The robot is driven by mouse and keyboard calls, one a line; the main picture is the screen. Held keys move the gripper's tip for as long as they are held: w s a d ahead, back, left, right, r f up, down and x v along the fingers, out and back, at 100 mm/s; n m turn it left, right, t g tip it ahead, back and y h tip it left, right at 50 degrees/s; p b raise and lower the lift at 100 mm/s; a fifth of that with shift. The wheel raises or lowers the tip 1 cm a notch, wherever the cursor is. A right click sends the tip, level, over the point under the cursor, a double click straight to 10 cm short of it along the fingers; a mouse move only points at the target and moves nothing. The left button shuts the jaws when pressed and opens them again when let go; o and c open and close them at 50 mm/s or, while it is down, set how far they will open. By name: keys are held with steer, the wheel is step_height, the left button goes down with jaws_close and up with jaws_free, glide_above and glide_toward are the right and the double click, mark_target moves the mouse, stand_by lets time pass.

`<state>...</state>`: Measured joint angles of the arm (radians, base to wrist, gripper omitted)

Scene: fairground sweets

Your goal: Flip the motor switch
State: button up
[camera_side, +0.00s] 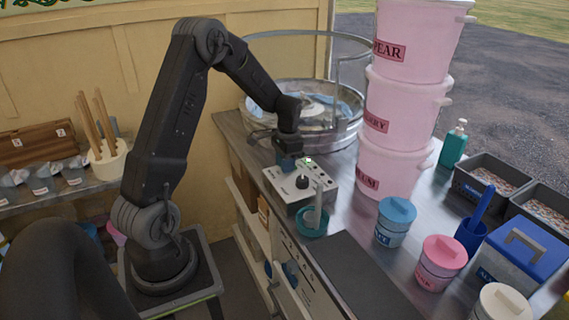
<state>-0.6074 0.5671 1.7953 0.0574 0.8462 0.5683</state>
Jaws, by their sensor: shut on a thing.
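The control box (301,187), a pale box with a black knob and small fittings on its top, sits on the metal counter. A small green light (308,161) shows at its back edge. My gripper (286,158) points down at the back left of the box, with its jaws shut at the motor switch. A small blue patch shows under the jaws; I cannot tell whether it belongs to the gripper or the switch. The switch's lever and its position are hidden by the jaws.
A round metal floss bowl (325,135) stands behind the gripper. Stacked pink tubs (385,172) rise close on the right. A teal cup (311,224) with a white handle stands before the box. Blue (391,234) and pink (437,274) lidded jars stand at front right.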

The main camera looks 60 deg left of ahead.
steer(key=shift+w+r+g, duration=0.1)
steer(key=shift+w+g, duration=0.15)
steer(key=shift+g, duration=0.85)
steer(key=o, duration=0.9)
steer(key=v, duration=1.4)
